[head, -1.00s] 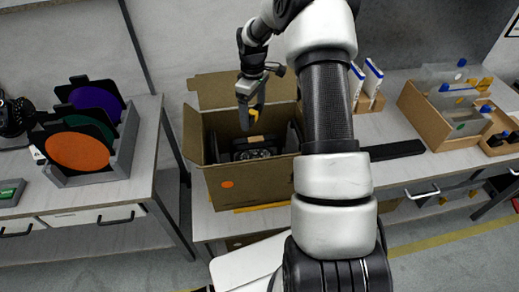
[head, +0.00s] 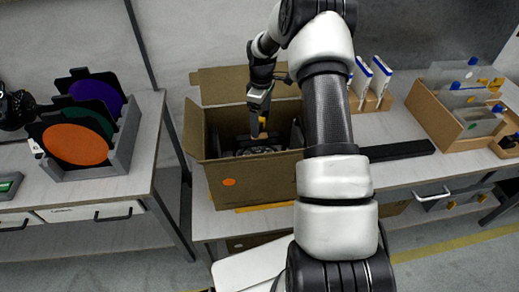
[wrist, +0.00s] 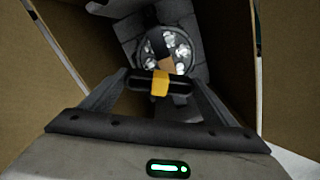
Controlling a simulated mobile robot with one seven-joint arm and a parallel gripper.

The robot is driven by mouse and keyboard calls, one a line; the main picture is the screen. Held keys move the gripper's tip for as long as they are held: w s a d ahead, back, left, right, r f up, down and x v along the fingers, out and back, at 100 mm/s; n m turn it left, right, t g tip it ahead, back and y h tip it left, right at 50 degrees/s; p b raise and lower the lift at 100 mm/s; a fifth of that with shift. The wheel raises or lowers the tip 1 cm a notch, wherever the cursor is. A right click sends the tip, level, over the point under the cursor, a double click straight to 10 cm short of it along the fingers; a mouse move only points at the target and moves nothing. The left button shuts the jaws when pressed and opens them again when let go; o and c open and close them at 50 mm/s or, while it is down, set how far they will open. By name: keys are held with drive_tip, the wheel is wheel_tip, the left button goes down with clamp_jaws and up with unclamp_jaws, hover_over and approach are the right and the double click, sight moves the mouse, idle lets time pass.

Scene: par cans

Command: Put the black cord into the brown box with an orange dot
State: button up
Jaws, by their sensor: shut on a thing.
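The brown box (head: 252,190) stands open on the bench, with an orange dot (head: 228,182) on its front. My gripper (head: 259,133) points down into the box opening. It is shut on the black cord (wrist: 136,82), a short dark bundle with a yellow band around its middle, which lies across between the fingertips (wrist: 160,84). In the wrist view the cord hangs over a dark round lamp (wrist: 168,48) inside the box. I cannot tell whether the cord touches it. In the head view the cord is mostly hidden, with only the yellow band showing.
Brown box walls (wrist: 55,45) rise close on both sides of my gripper. Several discs stand in a grey rack (head: 125,150) on the left table. A black bar (head: 400,150) and a wooden organiser (head: 445,122) lie to the right. My arm hides the box's right side.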

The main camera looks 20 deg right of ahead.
drive_tip(key=o, duration=1.1)
wheel_tip(320, 180, up, 18)
drive_tip(key=shift+f, duration=0.25)
